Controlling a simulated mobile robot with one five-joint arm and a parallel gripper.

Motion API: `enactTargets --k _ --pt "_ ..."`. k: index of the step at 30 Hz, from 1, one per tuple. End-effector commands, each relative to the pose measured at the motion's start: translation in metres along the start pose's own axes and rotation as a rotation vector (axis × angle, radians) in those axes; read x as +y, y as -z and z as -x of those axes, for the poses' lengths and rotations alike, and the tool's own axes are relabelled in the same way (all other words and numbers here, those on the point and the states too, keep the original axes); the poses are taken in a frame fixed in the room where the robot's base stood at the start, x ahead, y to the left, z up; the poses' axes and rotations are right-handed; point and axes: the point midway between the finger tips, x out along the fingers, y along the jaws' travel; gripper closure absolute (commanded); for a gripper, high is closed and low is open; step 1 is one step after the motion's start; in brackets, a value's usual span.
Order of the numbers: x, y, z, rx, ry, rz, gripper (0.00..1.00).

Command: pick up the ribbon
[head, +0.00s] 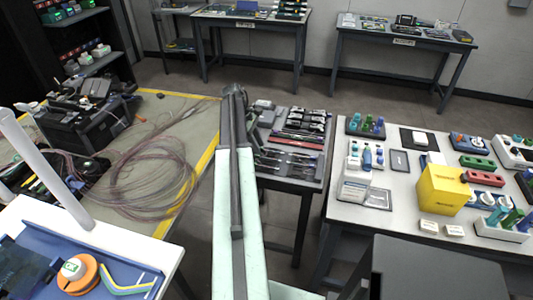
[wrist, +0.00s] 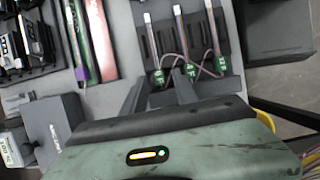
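Several thin multicoloured ribbon strands (wrist: 183,42) with pale metallic tips and green round tags lie in a dark slotted holder (wrist: 232,48) at the top of the wrist view. I cannot tell which one the task names. My gripper (wrist: 160,82) has its two dark fingers apart, with nothing visible held between them. The fingertips point at the tagged ends of the strands; I cannot tell whether they touch. In the head view my arm reaches to the middle table (head: 318,172) and hides part of it.
A green-purple strip (wrist: 74,38) and a red strip (wrist: 100,38) lie left of the strands. A grey box (wrist: 60,120) is at left, a dark box (wrist: 275,25) at right. The right table (head: 330,208) holds a yellow box (head: 440,188). Coiled fibres (head: 150,170) lie at left.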

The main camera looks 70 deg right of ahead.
Motion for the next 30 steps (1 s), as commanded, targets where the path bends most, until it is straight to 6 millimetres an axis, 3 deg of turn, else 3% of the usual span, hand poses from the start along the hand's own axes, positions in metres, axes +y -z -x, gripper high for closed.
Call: enactTargets --k 1,3,14,26,30 --pt "0.0 0.0 0.0 0.0 0.0 0.0 0.82" --pt "0.0 0.0 0.0 0.0 0.0 0.0 1.0" --pt "0.0 -0.001 0.002 0.0 0.001 -0.001 1.0" --pt "-0.001 -0.019 0.04 0.0 0.001 -0.002 1.0" --pt "-0.027 -0.039 0.027 0.0 0.002 -0.002 1.0"
